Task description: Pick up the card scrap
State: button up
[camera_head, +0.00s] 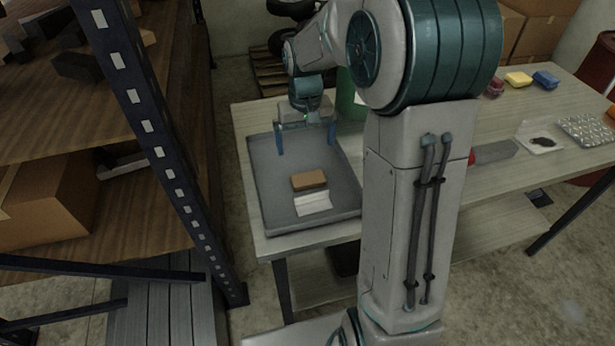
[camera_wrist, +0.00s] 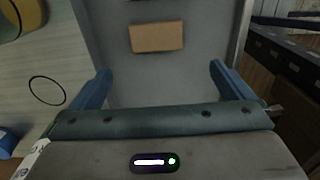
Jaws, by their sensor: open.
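The card scrap (camera_head: 309,180) is a small flat brown piece lying in a grey tray (camera_head: 265,205) on the table. In the wrist view the scrap (camera_wrist: 157,37) lies ahead of my fingers, near the top of the picture. My gripper (camera_head: 305,138) is above the far part of the tray, beyond the scrap, with its two blue fingers apart and nothing between them. In the wrist view my gripper (camera_wrist: 161,82) also shows open and empty, not touching the scrap.
A white folded piece (camera_head: 313,203) lies in the tray just nearer than the scrap. A green container (camera_head: 349,98) stands beside the tray, partly behind my arm. A dark metal shelf post (camera_head: 150,130) rises left of the table. A blister pack (camera_head: 587,129) lies far right.

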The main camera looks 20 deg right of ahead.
send_over(308, 178)
jog(key=f, duration=0.6)
jog(key=shift+w+a+f, duration=0.1)
jog(key=shift+w+a, duration=0.15)
jog(key=shift+s+d+f+p, duration=0.15)
jog(key=shift+f+p, duration=0.25)
jog(key=shift+f, duration=0.9)
jog(key=shift+s+d+f+p, duration=0.1)
jog(key=shift+f+p, duration=0.3)
jog(key=shift+f, duration=0.9)
jog(key=c, duration=0.9)
